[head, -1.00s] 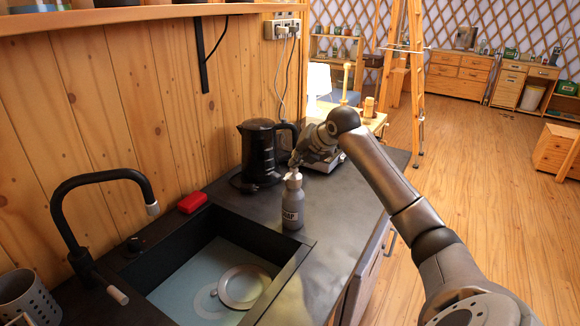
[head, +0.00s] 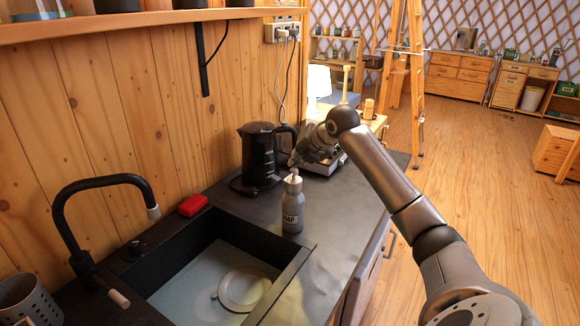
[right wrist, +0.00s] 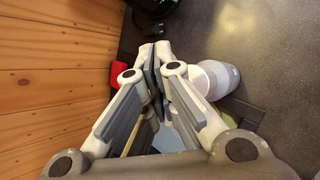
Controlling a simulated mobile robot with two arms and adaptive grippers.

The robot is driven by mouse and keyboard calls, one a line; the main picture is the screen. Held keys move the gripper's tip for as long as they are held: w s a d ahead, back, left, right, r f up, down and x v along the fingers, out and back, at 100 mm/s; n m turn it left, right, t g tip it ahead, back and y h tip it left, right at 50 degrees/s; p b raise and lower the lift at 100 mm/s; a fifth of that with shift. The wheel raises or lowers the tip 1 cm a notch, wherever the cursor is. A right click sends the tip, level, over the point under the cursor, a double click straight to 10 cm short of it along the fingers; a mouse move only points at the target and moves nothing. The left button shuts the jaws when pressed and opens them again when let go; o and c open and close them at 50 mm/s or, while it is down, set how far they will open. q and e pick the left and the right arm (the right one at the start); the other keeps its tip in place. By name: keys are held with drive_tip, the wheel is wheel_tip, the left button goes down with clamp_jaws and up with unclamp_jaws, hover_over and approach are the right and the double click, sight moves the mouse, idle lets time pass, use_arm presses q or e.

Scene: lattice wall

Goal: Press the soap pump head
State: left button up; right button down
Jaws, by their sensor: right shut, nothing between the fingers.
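The bottle (right wrist: 222,76) shows there just right of the fingers, partly hidden by one finger. My left gripper is not in view.
A black kettle (head: 259,156) stands close behind the bottle, left of my right gripper. The counter (head: 345,215) right of the bottle is clear.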

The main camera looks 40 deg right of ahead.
drive_tip(key=shift+r, duration=0.4)
drive_tip(key=shift+r+p, duration=1.9)
drive_tip(key=shift+r, duration=0.7)
drive_tip(key=shift+f, duration=0.1)
idle(0.5)
